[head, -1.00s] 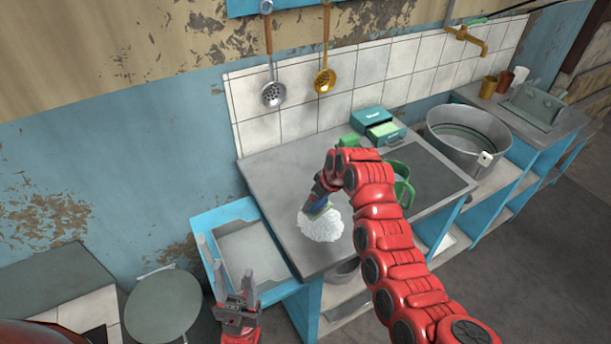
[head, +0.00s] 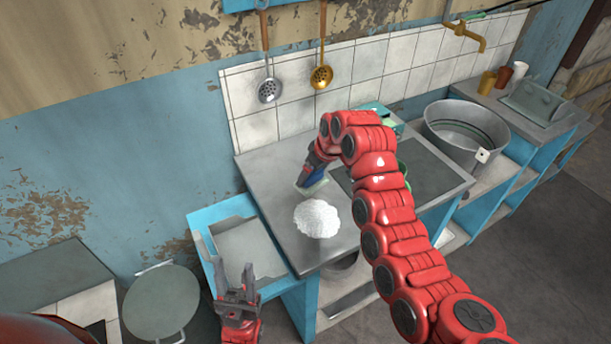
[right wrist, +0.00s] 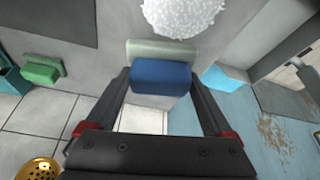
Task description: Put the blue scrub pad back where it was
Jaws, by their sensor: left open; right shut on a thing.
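The blue scrub pad (right wrist: 162,77) has a pale green layer along one face and sits between the fingers of my right gripper (right wrist: 162,95). In the head view the pad (head: 314,188) shows just behind a white fluffy pile (head: 317,219) on the grey counter (head: 275,180). I cannot tell whether the pad touches the counter. My right arm hides part of the counter behind it. My left gripper (head: 224,258) is open and empty, low in front of the blue-edged side tray.
A green block (right wrist: 43,70) lies by the tiled wall. A metal tub (head: 467,133) stands at the right. A slotted ladle (head: 269,90) and a golden one (head: 321,76) hang above the counter. The blue-edged tray (head: 208,235) adjoins the counter's left end.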

